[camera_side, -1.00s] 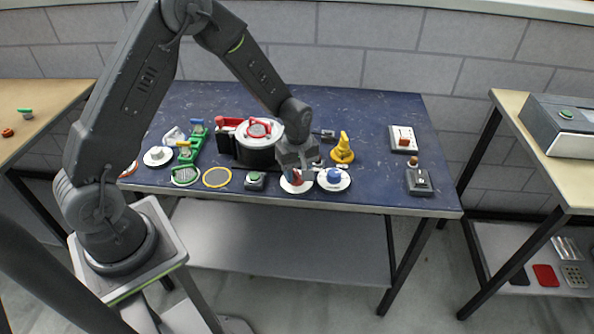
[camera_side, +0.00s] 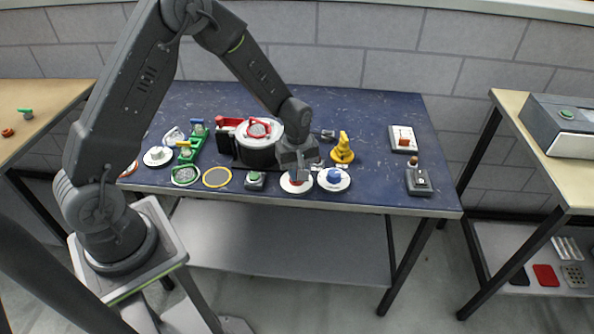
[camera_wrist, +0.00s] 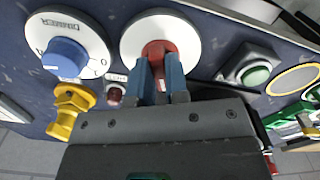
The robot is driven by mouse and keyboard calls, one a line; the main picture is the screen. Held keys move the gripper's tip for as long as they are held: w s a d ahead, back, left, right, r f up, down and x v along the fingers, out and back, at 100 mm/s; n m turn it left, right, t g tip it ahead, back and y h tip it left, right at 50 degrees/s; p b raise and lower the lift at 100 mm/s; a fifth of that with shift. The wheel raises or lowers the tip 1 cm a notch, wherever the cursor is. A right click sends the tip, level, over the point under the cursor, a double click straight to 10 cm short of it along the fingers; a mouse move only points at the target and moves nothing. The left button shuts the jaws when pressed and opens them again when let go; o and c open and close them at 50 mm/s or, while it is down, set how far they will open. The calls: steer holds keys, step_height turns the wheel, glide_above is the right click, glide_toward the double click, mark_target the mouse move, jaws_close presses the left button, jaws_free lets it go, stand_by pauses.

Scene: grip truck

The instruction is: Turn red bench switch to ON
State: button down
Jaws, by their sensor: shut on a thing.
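The red switch knob (camera_wrist: 158,47) stands on a round white dial (camera_wrist: 187,38) on the blue bench. In the side view its white dial (camera_side: 288,187) lies at the bench's front edge, with the knob mostly hidden by my gripper (camera_side: 300,177). In the wrist view my gripper (camera_wrist: 160,70) has its two blue-grey fingers closed on either side of the red knob. The dial's ON and OFF marks cannot be read.
A blue dimmer knob (camera_wrist: 65,57) on a white dial sits close beside the red switch. A green button (camera_wrist: 256,74) is on its other side. A yellow part (camera_wrist: 70,110) and a small red piece (camera_wrist: 115,95) are near.

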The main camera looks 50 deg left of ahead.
steer(key=m, duration=1)
steer(key=shift+s+a+m, duration=0.1)
steer(key=shift+m, duration=0.3)
stand_by(0.4)
steer(key=c, duration=1.1)
jaws_free()
step_height(320, 180, up, 14)
steer(key=shift+f, duration=0.1)
